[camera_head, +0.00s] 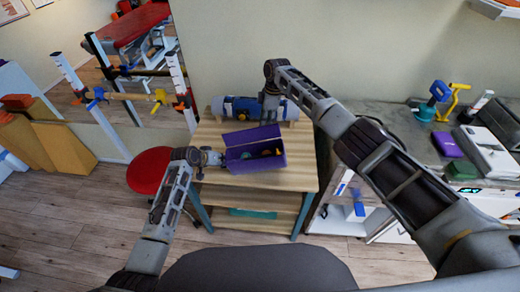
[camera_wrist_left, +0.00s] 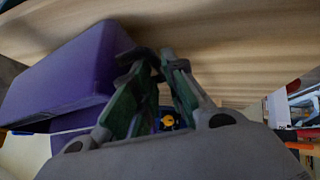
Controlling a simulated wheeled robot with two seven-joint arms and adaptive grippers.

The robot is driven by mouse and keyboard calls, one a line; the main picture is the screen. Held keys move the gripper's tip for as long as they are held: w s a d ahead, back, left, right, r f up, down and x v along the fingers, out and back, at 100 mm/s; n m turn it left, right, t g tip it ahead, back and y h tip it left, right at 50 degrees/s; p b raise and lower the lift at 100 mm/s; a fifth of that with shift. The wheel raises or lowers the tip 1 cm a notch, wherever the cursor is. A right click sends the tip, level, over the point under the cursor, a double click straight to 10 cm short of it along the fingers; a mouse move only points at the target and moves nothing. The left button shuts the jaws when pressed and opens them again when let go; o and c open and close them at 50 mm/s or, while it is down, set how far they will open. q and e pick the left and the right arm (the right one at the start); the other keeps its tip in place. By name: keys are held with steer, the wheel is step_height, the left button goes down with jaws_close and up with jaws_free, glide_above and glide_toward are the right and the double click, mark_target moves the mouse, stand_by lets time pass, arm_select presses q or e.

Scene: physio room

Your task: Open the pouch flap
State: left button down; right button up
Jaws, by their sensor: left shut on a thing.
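The purple pouch (camera_head: 270,162) lies on the wooden table. Its flap (camera_head: 252,136) stands raised along the back edge, and small dark, orange and green items show inside. My left gripper (camera_head: 219,158) is at the pouch's left end, shut on the pouch. In the left wrist view its fingertips (camera_wrist_left: 160,60) come together beside the purple side (camera_wrist_left: 70,75); the exact grip spot is hard to see. My right gripper (camera_head: 268,112) points down behind the pouch, in front of the blue roll. Its fingers are too small and dark to tell open from shut.
The blue roll (camera_head: 240,107) lies at the back of the table (camera_head: 300,178). A red stool (camera_head: 149,170) stands at left. A grey counter (camera_head: 400,130) at right holds a purple block (camera_head: 447,145) and other items. The table's front right is clear.

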arm_select(q)
steer(key=shift+s+f, duration=0.45)
steer(key=shift+f, duration=0.3)
steer(key=shift+w+d+r, duration=0.1)
steer(key=shift+d+r, duration=0.05)
arm_select(e)
steer(key=shift+a+r, duration=0.2)
steer(key=shift+r, duration=1.9)
arm_select(q)
steer(key=c, duration=1.6)
jaws_free()
steer(key=shift+r, duration=0.1)
steer(key=shift+o, duration=0.2)
steer(key=shift+w+r, duration=0.1)
steer(key=shift+r, duration=0.05)
arm_select(e)
steer(key=shift+r, duration=0.15)
